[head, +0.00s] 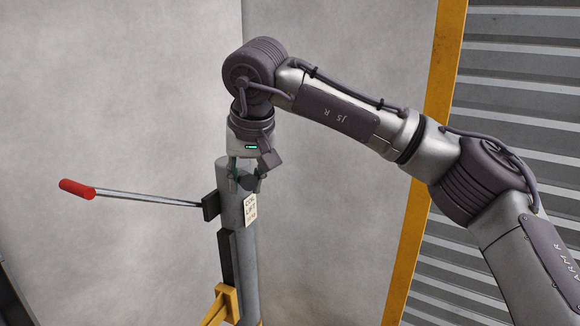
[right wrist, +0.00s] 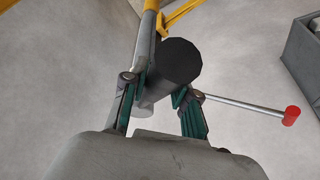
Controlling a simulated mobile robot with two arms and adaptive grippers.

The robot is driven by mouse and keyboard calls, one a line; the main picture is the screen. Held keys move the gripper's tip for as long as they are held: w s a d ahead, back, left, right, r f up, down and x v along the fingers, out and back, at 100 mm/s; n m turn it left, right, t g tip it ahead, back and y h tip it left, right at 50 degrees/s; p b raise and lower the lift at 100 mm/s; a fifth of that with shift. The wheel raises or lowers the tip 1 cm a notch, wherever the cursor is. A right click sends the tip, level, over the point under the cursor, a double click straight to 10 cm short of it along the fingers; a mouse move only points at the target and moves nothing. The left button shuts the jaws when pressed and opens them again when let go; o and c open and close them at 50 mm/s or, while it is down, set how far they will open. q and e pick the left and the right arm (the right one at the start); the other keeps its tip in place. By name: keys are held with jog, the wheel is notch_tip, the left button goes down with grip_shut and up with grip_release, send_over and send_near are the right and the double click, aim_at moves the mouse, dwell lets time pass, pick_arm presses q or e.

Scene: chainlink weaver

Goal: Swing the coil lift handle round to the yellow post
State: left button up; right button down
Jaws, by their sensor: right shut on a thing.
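The coil lift (head: 237,230) is a grey upright column with a small printed label. Its handle (head: 145,197) is a thin metal rod with a red grip (head: 77,189), pointing left from a dark block on the column. In the right wrist view the red grip (right wrist: 291,115) is at the right, clear of the fingers. My right gripper (head: 247,180) is at the column's top, shut on a dark-ended cylinder (right wrist: 180,62), not on the red grip. The fingers partly hide where the rod begins. I cannot tell which yellow part is the yellow post. My left gripper is out of view.
A yellow bracket (head: 227,303) projects low on the column. A yellow upright strip (head: 430,150) edges a grey ribbed shutter (head: 505,110) at the right. A grey box (right wrist: 303,50) shows in the right wrist view. Open space surrounds the red grip.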

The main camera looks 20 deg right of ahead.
jog(key=shift+m, duration=0.8)
jog(key=a, duration=0.1)
jog(key=a+p, duration=0.1)
jog(key=a, duration=0.3)
jog(key=shift+w+a, duration=0.15)
jog(key=shift+w, duration=0.1)
jog(key=c, duration=1)
grip_release()
jog(key=shift+a+h, duration=0.15)
jog(key=shift+h, duration=0.15)
jog(key=shift+o, duration=0.6)
jog(key=shift+w+a, duration=0.1)
jog(key=shift+a, duration=0.15)
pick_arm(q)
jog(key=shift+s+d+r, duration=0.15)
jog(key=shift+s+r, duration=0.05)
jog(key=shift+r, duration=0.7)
pick_arm(e)
jog(key=v, duration=1.2)
